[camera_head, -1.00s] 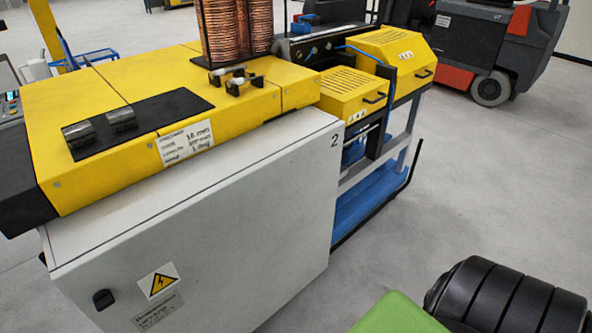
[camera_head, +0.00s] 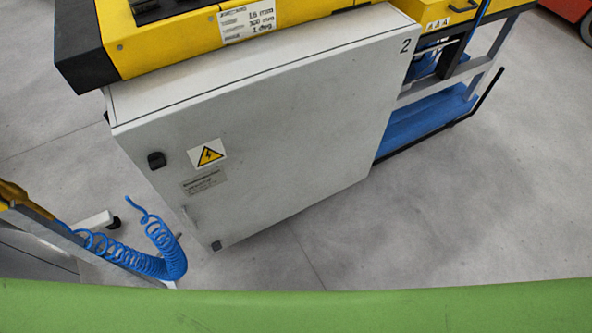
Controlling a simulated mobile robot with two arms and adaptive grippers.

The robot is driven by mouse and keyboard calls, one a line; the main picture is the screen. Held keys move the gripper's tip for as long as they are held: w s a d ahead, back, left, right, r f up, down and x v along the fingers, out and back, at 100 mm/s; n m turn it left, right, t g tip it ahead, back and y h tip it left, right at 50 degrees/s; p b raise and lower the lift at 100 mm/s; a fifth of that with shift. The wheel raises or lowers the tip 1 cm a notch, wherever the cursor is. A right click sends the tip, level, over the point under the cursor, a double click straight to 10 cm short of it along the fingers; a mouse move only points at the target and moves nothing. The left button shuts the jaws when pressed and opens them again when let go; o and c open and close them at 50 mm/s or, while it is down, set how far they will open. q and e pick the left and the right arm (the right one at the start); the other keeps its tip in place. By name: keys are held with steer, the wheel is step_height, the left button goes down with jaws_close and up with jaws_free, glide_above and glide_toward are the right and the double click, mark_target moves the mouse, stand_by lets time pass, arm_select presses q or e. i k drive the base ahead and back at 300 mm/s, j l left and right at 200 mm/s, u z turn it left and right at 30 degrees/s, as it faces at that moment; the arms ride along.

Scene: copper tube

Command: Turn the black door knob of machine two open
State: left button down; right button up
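Machine two is the machine with a white cabinet (camera_head: 300,120) marked "2" at its upper right corner. The black door knob (camera_head: 156,160) is on the left side of the cabinet door, left of a yellow warning triangle label (camera_head: 208,154). A second small black fitting (camera_head: 216,245) is near the door's lower left corner. The door looks closed. Neither of my grippers is in view.
A blue coiled hose (camera_head: 160,255) and a stand stand on the grey floor at the lower left. A blue shelf (camera_head: 425,128) is right of the cabinet. Open floor (camera_head: 450,225) lies in front. A green band (camera_head: 300,305) crosses the bottom.

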mark_target(157, 160)
steer(key=k+j+u, duration=0.15)
steer(key=u, duration=0.8)
